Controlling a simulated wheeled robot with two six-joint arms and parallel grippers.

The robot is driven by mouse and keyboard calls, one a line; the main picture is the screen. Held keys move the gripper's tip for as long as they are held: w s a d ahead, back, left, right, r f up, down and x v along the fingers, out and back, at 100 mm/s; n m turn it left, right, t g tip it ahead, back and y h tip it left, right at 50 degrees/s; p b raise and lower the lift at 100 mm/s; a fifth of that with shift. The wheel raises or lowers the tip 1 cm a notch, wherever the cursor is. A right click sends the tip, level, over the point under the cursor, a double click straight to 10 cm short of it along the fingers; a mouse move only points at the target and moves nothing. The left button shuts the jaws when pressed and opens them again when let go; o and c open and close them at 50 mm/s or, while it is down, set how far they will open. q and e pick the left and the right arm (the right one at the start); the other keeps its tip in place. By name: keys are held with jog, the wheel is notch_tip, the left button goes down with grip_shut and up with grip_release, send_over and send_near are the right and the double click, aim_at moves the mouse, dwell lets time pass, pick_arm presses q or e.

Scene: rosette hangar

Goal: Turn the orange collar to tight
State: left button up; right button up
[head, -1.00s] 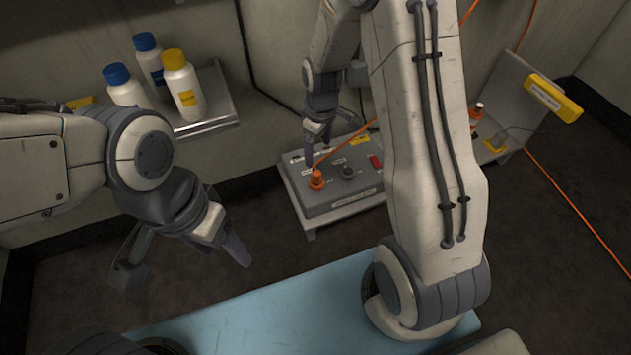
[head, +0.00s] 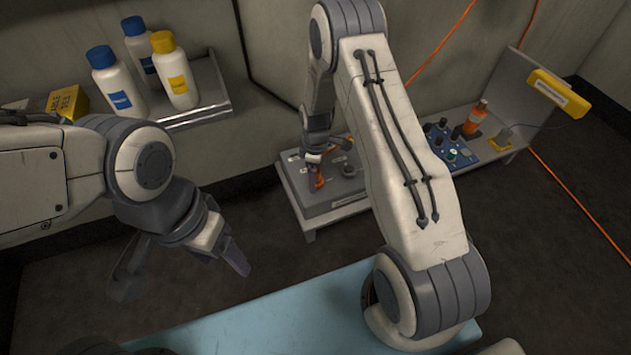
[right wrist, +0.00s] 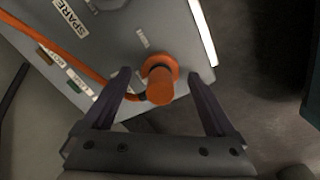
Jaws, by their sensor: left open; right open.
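The orange collar (head: 319,183) stands on the grey panel box (head: 345,200) in the head view, partly hidden by my right gripper (head: 314,168). In the right wrist view the collar (right wrist: 160,82) shows between the two open fingers of my right gripper (right wrist: 158,84), with an orange cable beside it. I cannot tell whether either finger touches it. Its tight mark is not readable. My left gripper (head: 184,268) is open and empty, left of the blue mat and well away from the panel.
A steel shelf (head: 205,112) at the left holds white bottles (head: 175,75) and a yellow box (head: 68,103). A blue knob panel (head: 449,148) and an orange bottle (head: 475,117) stand on the bench at the right. A blue mat (head: 270,315) lies in front.

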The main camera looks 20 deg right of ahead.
jog(key=shift+f, duration=0.55)
